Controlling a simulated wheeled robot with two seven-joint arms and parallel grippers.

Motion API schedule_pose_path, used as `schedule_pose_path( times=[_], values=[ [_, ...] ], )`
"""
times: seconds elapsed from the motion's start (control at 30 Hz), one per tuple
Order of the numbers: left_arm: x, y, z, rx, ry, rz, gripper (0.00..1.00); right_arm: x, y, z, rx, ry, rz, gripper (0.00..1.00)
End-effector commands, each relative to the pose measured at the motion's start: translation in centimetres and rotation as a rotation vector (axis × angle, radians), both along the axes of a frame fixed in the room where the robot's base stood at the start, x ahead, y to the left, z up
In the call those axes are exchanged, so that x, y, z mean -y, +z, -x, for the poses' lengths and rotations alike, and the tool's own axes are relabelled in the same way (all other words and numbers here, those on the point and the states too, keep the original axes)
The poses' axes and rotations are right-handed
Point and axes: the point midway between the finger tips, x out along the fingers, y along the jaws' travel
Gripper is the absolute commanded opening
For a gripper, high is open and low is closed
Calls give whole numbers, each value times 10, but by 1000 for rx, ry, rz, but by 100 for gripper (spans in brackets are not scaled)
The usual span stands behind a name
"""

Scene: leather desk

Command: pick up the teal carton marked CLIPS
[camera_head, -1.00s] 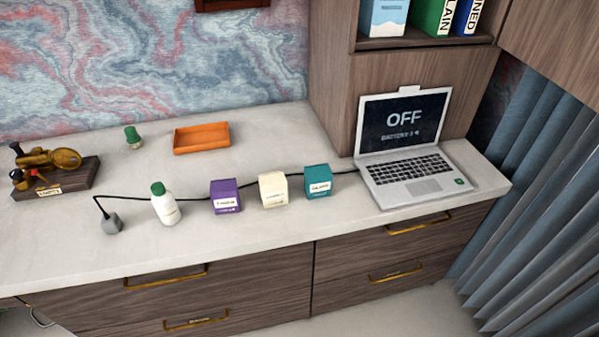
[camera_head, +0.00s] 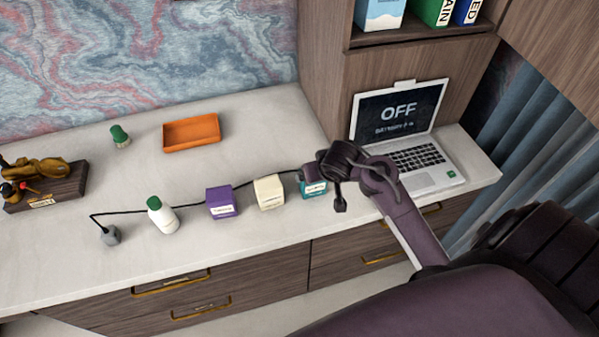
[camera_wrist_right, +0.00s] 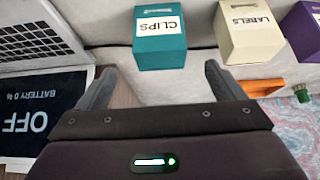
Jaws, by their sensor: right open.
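The teal carton marked CLIPS (camera_head: 314,188) stands on the desk, between the cream carton and the laptop. My right gripper (camera_head: 325,180) is over it in the head view and hides much of it. In the right wrist view the carton (camera_wrist_right: 160,40) stands upright beyond the fingertips, label upward in view. My right gripper (camera_wrist_right: 162,82) is open there, its two fingers spread, with the carton ahead of the gap and nothing held. My left gripper is in neither view.
A cream carton marked LABELS (camera_head: 269,192) and a purple carton (camera_head: 222,202) stand in a row to the left. The open laptop (camera_head: 420,160) is close on the right. A black cable (camera_head: 180,206) runs behind the cartons. A white bottle (camera_head: 163,217) and orange tray (camera_head: 191,133) stand farther left.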

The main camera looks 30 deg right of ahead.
Motion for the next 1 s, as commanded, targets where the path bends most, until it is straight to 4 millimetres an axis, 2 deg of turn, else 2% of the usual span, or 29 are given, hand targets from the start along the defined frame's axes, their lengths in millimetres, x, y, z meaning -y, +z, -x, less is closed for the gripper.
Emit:
schedule_pose_path(
  times=[0.03,0.1,0.37,0.6,0.9,0.93,1.0],
  values=[
    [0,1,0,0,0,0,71,4,5,-4,7,-7,0,89],
    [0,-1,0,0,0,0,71,5,1,-7,10,-15,-2,89],
    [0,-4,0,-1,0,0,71,9,-24,-23,9,-14,-1,89],
    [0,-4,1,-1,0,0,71,12,-53,-41,10,-15,-2,89],
    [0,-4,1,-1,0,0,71,13,-59,-45,12,-16,-3,89],
    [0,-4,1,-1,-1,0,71,13,-59,-45,12,-16,-3,88],
    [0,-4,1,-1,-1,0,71,13,-59,-45,12,-16,-3,79]
  ],
)
